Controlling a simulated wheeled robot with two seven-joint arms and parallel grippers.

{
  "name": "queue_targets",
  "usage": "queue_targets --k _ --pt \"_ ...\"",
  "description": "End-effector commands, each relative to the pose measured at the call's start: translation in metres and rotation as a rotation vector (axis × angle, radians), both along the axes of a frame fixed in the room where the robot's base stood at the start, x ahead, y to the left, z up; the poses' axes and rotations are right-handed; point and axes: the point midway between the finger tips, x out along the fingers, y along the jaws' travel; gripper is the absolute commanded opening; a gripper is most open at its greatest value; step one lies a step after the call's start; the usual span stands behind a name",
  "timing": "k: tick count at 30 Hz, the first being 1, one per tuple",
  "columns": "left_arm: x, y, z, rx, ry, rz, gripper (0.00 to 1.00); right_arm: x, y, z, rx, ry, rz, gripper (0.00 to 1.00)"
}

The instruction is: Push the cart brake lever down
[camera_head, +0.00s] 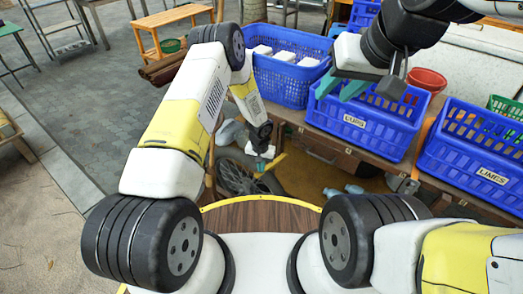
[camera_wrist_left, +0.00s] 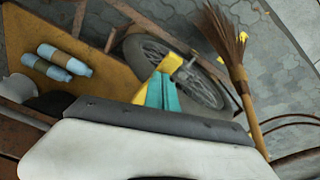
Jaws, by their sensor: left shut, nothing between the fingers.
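The yellow brake lever (camera_head: 275,161) is beside the dark spoked cart wheel (camera_head: 238,178), low under the cart's side. In the left wrist view, the lever's yellow end (camera_wrist_left: 172,62) shows just beyond my fingertips, with the wheel (camera_wrist_left: 190,75) behind it. My left gripper (camera_head: 263,164) is shut and empty, its teal fingers at the lever; they also show in the wrist view (camera_wrist_left: 163,91). The fingers hide part of the lever, and I cannot tell whether they touch it. My right gripper (camera_head: 340,88) is open and empty above a blue crate, away from the lever.
Blue crates (camera_head: 364,128) marked LIMES stand on the wooden cart. Another blue crate (camera_head: 285,86) holds white blocks. A broom (camera_wrist_left: 228,50) stands right of the wheel, and pale bottles (camera_wrist_left: 62,60) lie on a brown surface. Paving (camera_head: 85,110) at left is open.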

Motion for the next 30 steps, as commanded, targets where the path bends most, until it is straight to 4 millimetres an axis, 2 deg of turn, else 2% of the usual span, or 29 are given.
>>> queue_targets --k 5,18,30 --pt "0.0 0.0 -0.001 0.0 0.0 0.0 0.0 0.0 0.0 0.0 0.0 0.0 0.0 0.36" --pt "0.0 -0.001 -0.043 -0.001 -0.001 -0.001 0.0 0.0 0.0 0.0 0.0 0.0 0.0 0.36" --pt "0.0 0.0 -0.044 0.0 0.0 0.0 0.0 0.0 0.0 0.0 0.0 0.0 0.0 0.36"
